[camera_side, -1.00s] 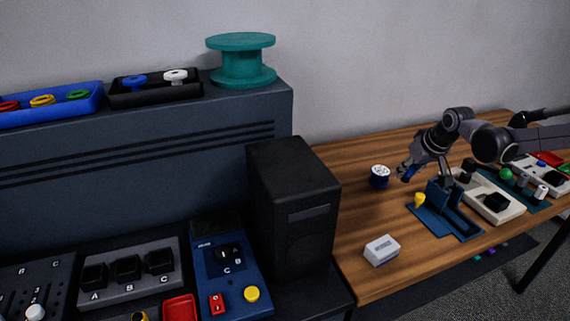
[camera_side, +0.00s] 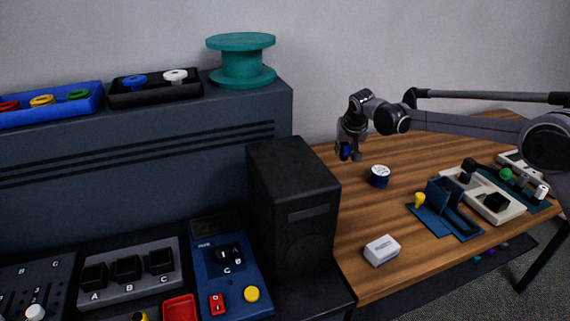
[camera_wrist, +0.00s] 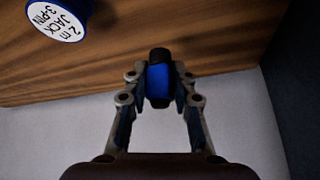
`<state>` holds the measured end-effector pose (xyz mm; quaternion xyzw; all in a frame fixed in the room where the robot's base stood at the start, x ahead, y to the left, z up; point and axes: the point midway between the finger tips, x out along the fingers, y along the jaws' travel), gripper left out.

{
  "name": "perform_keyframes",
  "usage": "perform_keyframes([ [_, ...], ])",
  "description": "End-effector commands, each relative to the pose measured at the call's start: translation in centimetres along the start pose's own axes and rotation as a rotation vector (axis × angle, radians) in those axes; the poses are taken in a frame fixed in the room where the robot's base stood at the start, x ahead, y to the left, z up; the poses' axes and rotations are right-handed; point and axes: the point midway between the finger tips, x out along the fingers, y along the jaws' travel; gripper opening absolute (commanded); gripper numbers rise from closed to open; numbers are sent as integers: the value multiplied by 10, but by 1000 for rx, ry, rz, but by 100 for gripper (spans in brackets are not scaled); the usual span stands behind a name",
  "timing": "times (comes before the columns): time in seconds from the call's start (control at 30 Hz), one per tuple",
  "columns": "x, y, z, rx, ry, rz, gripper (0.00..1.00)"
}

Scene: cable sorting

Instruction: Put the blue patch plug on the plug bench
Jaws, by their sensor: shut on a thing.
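The blue patch plug (camera_wrist: 160,82) is a short blue cylinder with a black end. My gripper (camera_wrist: 160,92) is shut on it, with one finger on each side. In the side view my gripper (camera_side: 350,157) is above the back left of the wooden table, pointing down, and the blue plug (camera_side: 344,151) shows small between its fingers. The plug appears clear of the table. No thing in view is labelled as the plug bench, so I cannot tell which one it is.
A blue tub labelled "2 m JACK 3-PIN" (camera_side: 379,176) stands near my gripper; it also shows in the wrist view (camera_wrist: 57,20). A blue fixture (camera_side: 447,211), white box (camera_side: 382,250) and cream tray (camera_side: 493,198) are on the table. A black tower (camera_side: 292,207) stands left.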

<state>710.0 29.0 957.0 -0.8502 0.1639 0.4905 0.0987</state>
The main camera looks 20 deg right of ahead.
Motion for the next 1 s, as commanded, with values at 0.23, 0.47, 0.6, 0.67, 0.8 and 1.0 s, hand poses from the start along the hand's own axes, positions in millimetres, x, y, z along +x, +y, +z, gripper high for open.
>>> perform_keyframes([
  [0.23,22,-40,10,-2,1,-1,0],
  [0.47,30,-47,14,1,0,0,0],
  [0.6,45,-46,23,0,0,0,0],
  [0.67,53,-46,27,0,0,0,0],
  [0.8,61,-46,32,0,1,0,0],
  [1.0,61,-46,32,0,0,0,0],
])
